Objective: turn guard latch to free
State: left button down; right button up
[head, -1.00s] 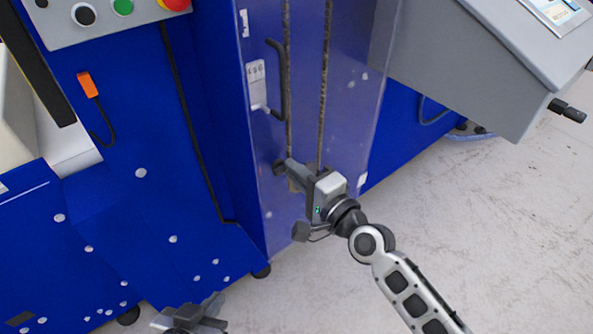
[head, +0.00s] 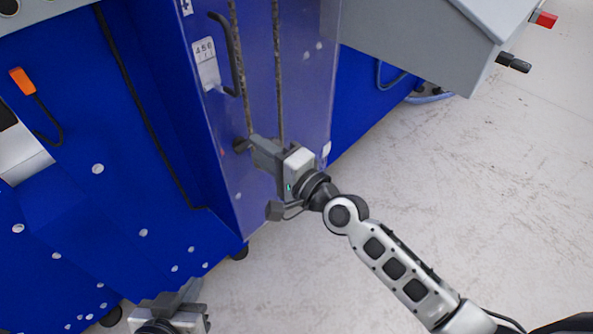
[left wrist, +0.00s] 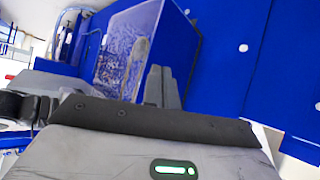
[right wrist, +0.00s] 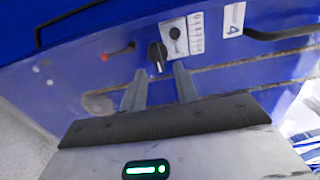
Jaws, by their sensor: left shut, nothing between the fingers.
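The guard latch is a small dark knob (head: 241,145) low on the clear guard panel (head: 305,85) of the blue machine. In the right wrist view the knob (right wrist: 157,55) stands just beyond my right fingertips, in line with the gap between them. My right gripper (head: 256,146) is open and points at the knob. The right wrist view shows its two fingers (right wrist: 160,74) apart and nothing clearly gripped. My left gripper (head: 185,288) is low at the bottom of the head view, away from the latch. Its fingers (left wrist: 161,70) are together and empty.
A dark handle (head: 232,55) and a label plate (head: 207,62) are on the guard above the knob. A grey console (head: 425,35) juts out to the right. An orange piece (head: 21,80) with a black cord hangs at the left. Pale floor (head: 430,180) is open at right.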

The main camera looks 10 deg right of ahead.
pick_arm(q)
jog(key=shift+d+f+b, duration=0.15)
jog(key=shift+f+b, duration=0.15)
jog(key=shift+b, duration=0.75)
pick_arm(e)
jog(key=v, duration=1.4)
jog(key=shift+s, duration=0.3)
pick_arm(q)
jog(key=shift+f, duration=0.1)
pick_arm(e)
jog(key=shift+d, duration=0.15)
pick_arm(q)
jog(key=shift+w+r+p, duration=0.15)
jog(key=shift+r+p, duration=0.15)
jog(key=shift+p, duration=0.45)
pick_arm(e)
jog(key=s+d+f+n+g+h, duration=0.1)
jog(key=s+f+n+g+h, duration=0.1)
jog(key=f+n, duration=0.4)
jog(key=s+d+f+n+g+h, duration=0.1)
jog(key=s+f+n+g+h, duration=0.1)
jog(key=s+f+n+h, duration=0.2)
notch_tip(320, 180, down, 3)
jog(key=n+h, duration=0.1)
jog(key=n, duration=0.2)
jog(key=shift+s+d, duration=0.3)
jog(key=shift+d, duration=0.1)
